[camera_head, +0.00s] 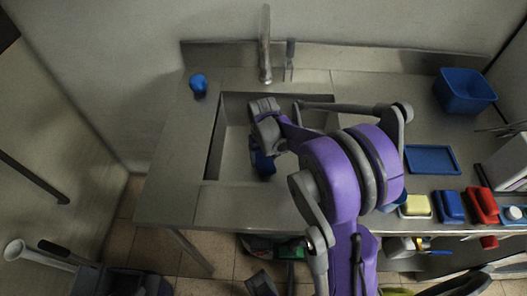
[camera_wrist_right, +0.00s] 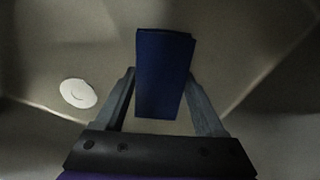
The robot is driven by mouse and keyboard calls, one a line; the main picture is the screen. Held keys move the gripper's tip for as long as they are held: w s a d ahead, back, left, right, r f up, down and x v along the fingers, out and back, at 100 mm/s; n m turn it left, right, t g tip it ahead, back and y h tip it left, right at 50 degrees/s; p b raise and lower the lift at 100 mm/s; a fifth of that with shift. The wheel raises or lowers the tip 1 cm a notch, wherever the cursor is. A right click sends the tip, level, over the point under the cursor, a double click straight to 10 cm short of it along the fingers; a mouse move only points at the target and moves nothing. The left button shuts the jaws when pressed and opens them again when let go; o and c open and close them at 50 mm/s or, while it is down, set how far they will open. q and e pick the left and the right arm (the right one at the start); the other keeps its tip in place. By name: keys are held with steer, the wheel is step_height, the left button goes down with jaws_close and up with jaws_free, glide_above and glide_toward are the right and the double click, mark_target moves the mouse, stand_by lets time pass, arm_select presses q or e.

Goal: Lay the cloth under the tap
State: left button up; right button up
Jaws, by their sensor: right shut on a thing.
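The tap (camera_head: 265,45) stands at the back edge of the steel sink (camera_head: 210,150), its spout toward the basin. My right gripper (camera_head: 262,146) reaches down into the left part of the basin and is shut on a dark blue folded cloth (camera_head: 263,164). In the right wrist view the cloth (camera_wrist_right: 163,75) stands as a flat block between the two fingers (camera_wrist_right: 162,95). My arm hides much of the basin's right side. I cannot tell whether the cloth touches the basin floor. My left gripper is not clearly in view.
A round pale drain (camera_wrist_right: 78,93) shows on the basin floor. A blue cup-like object (camera_head: 198,84) stands left of the tap. A blue tub (camera_head: 465,91), a blue tray (camera_head: 432,159), a yellow sponge (camera_head: 415,206) and a red item (camera_head: 482,206) lie on the right counter.

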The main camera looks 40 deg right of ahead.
steer(key=w+d, duration=0.2)
steer(key=shift+w+d+f, duration=0.15)
steer(key=shift+w+f, duration=0.2)
steer(key=shift+f, duration=0.25)
steer(key=shift+f, duration=0.15)
steer(key=o, duration=1.5)
steer(key=shift+r+p, duration=0.45)
steer(key=shift+r, duration=3.5)
